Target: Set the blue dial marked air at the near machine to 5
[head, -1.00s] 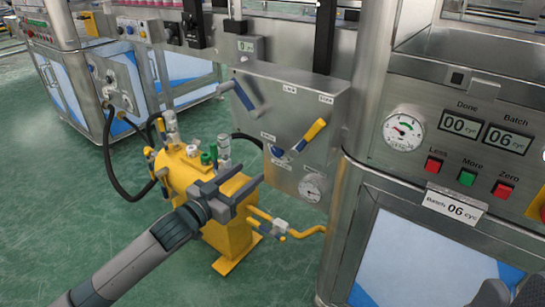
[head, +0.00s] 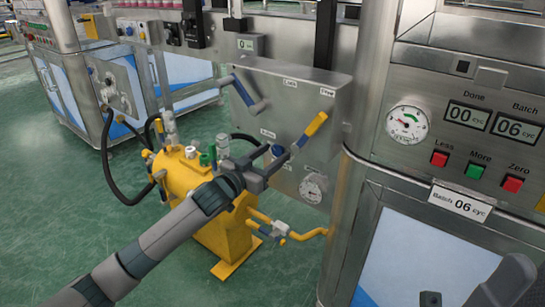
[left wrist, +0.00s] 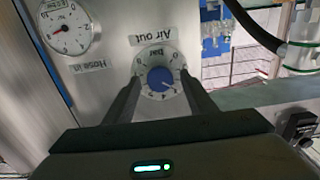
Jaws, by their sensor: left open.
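The blue dial (head: 277,150) is on the steel panel of the near machine, partly hidden by my left gripper in the head view. In the left wrist view the blue dial (left wrist: 161,79) sits in a white numbered ring under an upside-down label "Air out" (left wrist: 155,39). Its pale pointer mark is toward the lower right there; the number is too small to read surely. My left gripper (head: 267,167) is open, and in the left wrist view its fingers (left wrist: 161,92) stand on either side of the dial. Whether they touch it is unclear.
A yellow-handled lever (head: 316,124) is close right of the dial, and a blue-handled lever (head: 240,92) is up left. A pressure gauge (head: 313,188) is below. A yellow pump unit (head: 225,235) stands beneath my left arm. Dark parts, perhaps of my right arm, show at lower right.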

